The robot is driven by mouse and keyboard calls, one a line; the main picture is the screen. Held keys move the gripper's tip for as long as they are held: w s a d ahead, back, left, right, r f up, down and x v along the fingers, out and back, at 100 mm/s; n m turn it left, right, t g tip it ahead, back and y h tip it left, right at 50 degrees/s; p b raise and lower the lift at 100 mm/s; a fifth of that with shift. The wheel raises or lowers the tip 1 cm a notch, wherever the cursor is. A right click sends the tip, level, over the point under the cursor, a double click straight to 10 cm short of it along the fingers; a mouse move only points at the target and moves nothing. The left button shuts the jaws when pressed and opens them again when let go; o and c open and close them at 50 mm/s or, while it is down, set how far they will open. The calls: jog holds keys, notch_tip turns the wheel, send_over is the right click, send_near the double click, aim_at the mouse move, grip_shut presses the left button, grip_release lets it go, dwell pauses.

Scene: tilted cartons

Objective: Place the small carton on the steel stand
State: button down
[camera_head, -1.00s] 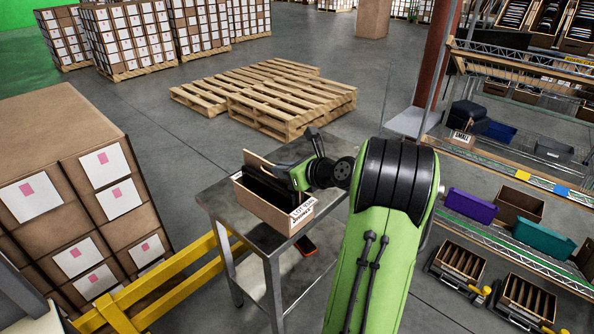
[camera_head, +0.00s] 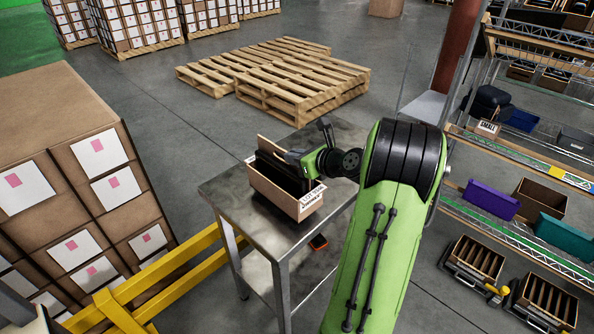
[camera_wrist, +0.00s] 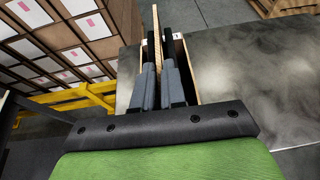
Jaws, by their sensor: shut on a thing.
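The small carton (camera_head: 272,194) is an open-topped brown box with a white printed label on its front right end. It is at the left part of the steel stand's top (camera_head: 228,192), tilted in the picture, with a dark shadow below it. I cannot tell if its base touches the top. My gripper (camera_head: 272,166) reaches in from the right and is shut on the carton's back wall. In the wrist view, that carton wall (camera_wrist: 156,28) stands between the two dark fingers of my gripper (camera_wrist: 155,62). Part of the carton's inside is hidden by the fingers.
A yellow rail (camera_head: 165,270) and stacked cartons (camera_head: 70,130) stand left of the stand. Empty wooden pallets (camera_head: 300,80) lie behind it. A rack with bins (camera_head: 487,203) is at the right. A small dark and orange object (camera_head: 318,242) sits below the stand top. The stand top's right part looks bare.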

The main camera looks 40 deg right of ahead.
aim_at(290, 166)
notch_tip(290, 166, down, 3)
jog(key=shift+f+b, duration=0.1)
jog(key=shift+b, duration=0.45)
jog(key=c, duration=1.2)
grip_release()
jog(key=p+v, duration=0.3)
jog(key=v, duration=0.9)
jog(key=w+a+r+n+g+y, duration=0.1)
jog(key=w+a+n+g, duration=0.15)
jog(key=a+n, duration=0.7)
jog(key=w+a+r+n+g+y, duration=0.1)
jog(key=a+n+g, duration=0.2)
jog(key=a+n, duration=0.65)
jog(key=s+a+r+n+g+h, duration=0.2)
jog(key=s+a+n, duration=0.9)
jog(key=s+n, duration=0.4)
jog(key=shift+s+a+n, duration=0.2)
jog(key=shift+s+n, duration=0.1)
jog(key=shift+n, duration=0.7)
